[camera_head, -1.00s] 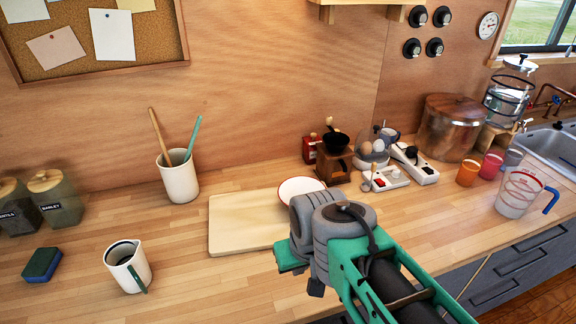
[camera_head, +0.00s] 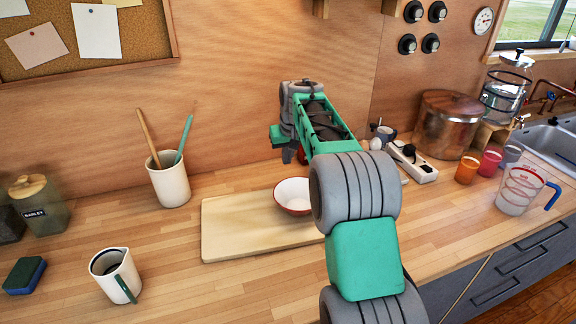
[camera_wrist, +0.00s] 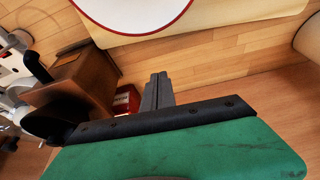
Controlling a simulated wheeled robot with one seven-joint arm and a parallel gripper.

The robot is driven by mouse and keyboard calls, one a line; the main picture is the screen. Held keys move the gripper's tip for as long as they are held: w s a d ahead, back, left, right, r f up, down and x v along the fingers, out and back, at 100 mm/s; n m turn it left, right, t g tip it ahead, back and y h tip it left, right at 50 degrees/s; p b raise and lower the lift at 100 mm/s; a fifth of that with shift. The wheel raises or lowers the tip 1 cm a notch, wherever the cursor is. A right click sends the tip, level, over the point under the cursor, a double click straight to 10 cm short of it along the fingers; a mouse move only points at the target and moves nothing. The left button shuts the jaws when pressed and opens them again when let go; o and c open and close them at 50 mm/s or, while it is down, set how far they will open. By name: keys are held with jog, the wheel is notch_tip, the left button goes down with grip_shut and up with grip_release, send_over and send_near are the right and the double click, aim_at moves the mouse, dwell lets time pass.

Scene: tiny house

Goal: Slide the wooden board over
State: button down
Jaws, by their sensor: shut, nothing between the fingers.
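The wooden board (camera_head: 236,228) lies flat on the counter in the head view. A white bowl with a red rim (camera_head: 293,197) stands on its right part. My gripper (camera_head: 289,155) is over the back of the counter, behind the board and bowl, and my arm hides the board's right end. In the wrist view, the fingers (camera_wrist: 158,92) are together and empty, pointing toward the board (camera_wrist: 235,20) and the bowl (camera_wrist: 135,12). A strip of counter shows between the fingers and the board, and they look apart.
A crock with utensils (camera_head: 169,181) stands behind the board to the left, and a jug (camera_head: 115,274) in front left. A wooden grinder (camera_wrist: 85,85) and a red box (camera_wrist: 126,100) are close beside my gripper.

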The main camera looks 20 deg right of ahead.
jog(key=p+x, duration=0.1)
jog(key=x, duration=0.7)
jog(key=s, duration=0.3)
jog(key=shift+r+p, duration=0.1)
jog(key=shift+p, duration=0.2)
jog(key=shift+s+a, duration=0.1)
jog(key=shift+s, duration=0.35)
